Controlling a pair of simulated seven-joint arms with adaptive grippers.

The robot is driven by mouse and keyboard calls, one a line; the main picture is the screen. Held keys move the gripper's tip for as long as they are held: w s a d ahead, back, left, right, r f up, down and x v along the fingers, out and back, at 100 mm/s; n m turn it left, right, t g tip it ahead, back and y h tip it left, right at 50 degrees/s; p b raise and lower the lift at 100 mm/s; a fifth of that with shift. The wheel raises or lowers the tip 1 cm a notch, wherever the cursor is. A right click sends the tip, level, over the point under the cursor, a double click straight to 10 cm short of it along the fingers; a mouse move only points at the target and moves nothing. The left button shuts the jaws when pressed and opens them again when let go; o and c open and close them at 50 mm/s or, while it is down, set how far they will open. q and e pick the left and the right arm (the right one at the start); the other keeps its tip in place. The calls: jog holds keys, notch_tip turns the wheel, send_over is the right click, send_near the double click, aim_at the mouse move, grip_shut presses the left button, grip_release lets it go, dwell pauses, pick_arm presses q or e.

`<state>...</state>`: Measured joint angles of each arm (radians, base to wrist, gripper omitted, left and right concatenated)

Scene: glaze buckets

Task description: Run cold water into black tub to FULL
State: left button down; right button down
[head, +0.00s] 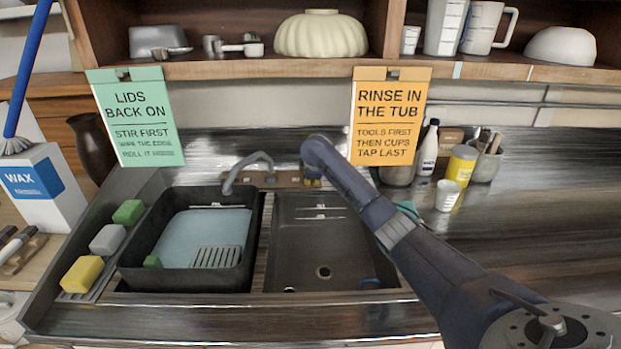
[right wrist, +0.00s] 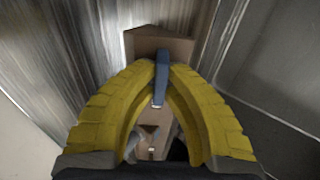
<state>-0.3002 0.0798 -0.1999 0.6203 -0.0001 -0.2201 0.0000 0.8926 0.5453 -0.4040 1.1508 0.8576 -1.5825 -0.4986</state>
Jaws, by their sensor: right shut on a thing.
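The black tub (head: 185,280) sits in the left sink basin with a pale blue water surface (head: 200,232) inside it, below the rim. Small pale marks show on its back wall, too small to read. The curved grey tap spout (head: 245,166) reaches over the tub's back right corner; I cannot make out a stream. My right arm crosses the right basin to the tap base. My right gripper (right wrist: 162,68), with yellow fingers, is shut on a blue tap lever (right wrist: 161,82). In the head view the arm mostly hides the lever. My left gripper is not in view.
The right basin (head: 320,250) is bare apart from small blue bits. Sponges (head: 107,238) line the tub's left side. A green sign (head: 133,117) and an orange sign (head: 388,117) hang above. Bottles and cups (head: 447,193) stand at the back right.

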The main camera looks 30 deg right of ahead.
jog(key=c, duration=1.5)
grip_release()
jog(key=shift+o, duration=0.2)
jog(key=shift+r, duration=5)
jog(key=shift+a, duration=0.1)
